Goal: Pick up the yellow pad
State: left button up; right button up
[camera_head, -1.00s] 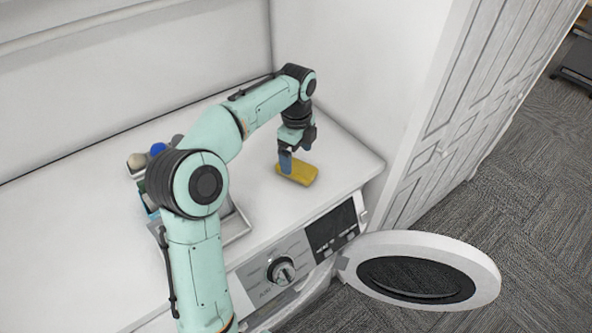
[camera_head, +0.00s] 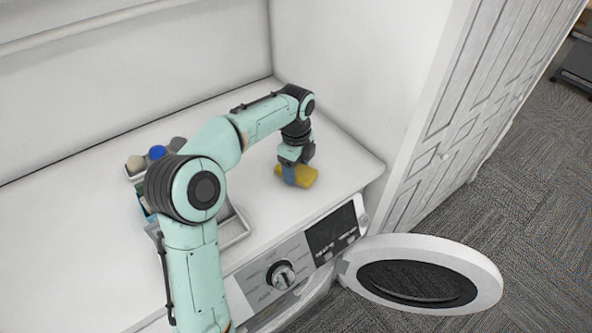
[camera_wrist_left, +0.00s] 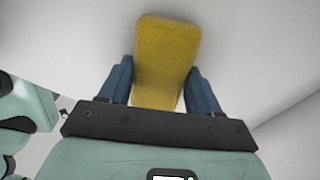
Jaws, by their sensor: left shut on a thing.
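The yellow pad (camera_head: 307,177) lies on the white counter (camera_head: 265,215) near its right end. My left gripper (camera_head: 288,178) is lowered over it, with blue fingers pointing down and covering part of the pad. In the left wrist view the pad (camera_wrist_left: 166,55) stands out between the two blue fingers of my left gripper (camera_wrist_left: 160,88), which are shut on its sides. I cannot tell whether the pad is clear of the counter. My right gripper is not in view.
A tray (camera_head: 234,228) and several small items, one with a blue top (camera_head: 157,152), stand on the counter left of the pad, partly behind my arm. A washing machine's round door (camera_head: 475,262) hangs open below the counter. A white wall rises behind.

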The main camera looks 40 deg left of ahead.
aim_at(297, 168)
pick_arm(q)
notch_tip(297, 168, up, 8)
jog(key=shift+w+p, duration=0.1)
jog(key=shift+p, duration=0.8)
notch_tip(297, 168, up, 11)
jog(key=shift+s+f, duration=0.2)
jog(key=shift+w+r, duration=0.15)
jog(key=shift+r, duration=0.5)
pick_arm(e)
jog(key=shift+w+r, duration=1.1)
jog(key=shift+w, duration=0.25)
